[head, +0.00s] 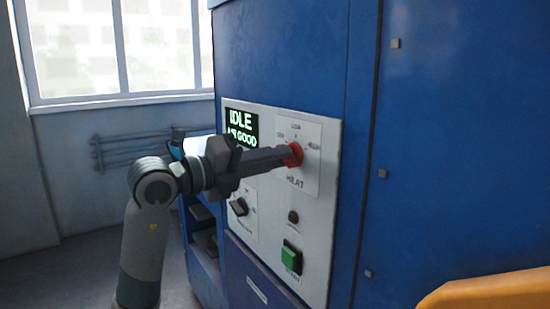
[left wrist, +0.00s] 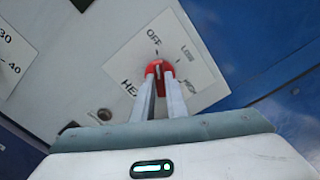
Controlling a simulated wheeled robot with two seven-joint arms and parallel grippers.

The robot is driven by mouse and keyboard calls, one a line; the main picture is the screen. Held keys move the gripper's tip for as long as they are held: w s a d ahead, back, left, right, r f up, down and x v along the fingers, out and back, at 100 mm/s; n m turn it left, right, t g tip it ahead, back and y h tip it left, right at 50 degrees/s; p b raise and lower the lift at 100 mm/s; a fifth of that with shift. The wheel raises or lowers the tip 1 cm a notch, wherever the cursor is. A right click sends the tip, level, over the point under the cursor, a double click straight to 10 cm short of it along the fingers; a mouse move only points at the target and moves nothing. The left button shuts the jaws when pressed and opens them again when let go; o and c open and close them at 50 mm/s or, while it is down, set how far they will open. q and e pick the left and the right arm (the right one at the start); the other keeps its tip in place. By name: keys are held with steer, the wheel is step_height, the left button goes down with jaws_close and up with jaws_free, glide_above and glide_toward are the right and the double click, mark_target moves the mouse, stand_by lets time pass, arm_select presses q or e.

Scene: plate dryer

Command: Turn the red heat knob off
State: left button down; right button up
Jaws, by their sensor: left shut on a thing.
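The red heat knob (head: 294,154) sits on a white label plate marked HEAT on the dryer's control panel (head: 318,215). My left gripper (head: 285,156) reaches in from the left and is shut on the knob. In the left wrist view the two fingers of my left gripper (left wrist: 159,82) close around the red knob (left wrist: 158,67), one on each side. The label around the knob shows OFF, LOW and HIGH. The knob's white mark appears near the OFF side, but its exact setting is hard to tell. My right gripper is not in view.
A screen (head: 241,128) reads IDLE and a partly hidden line ending in GOOD. A dark knob (head: 239,206), a small round dark part (head: 293,217) and a green button (head: 291,257) are on the same panel. A yellow-orange shape (head: 490,292) is at the lower right.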

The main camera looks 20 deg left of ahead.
arm_select(q)
steer(key=c, duration=1.8)
jaws_free()
steer(key=shift+o, duration=0.2)
steer(key=shift+a, duration=0.1)
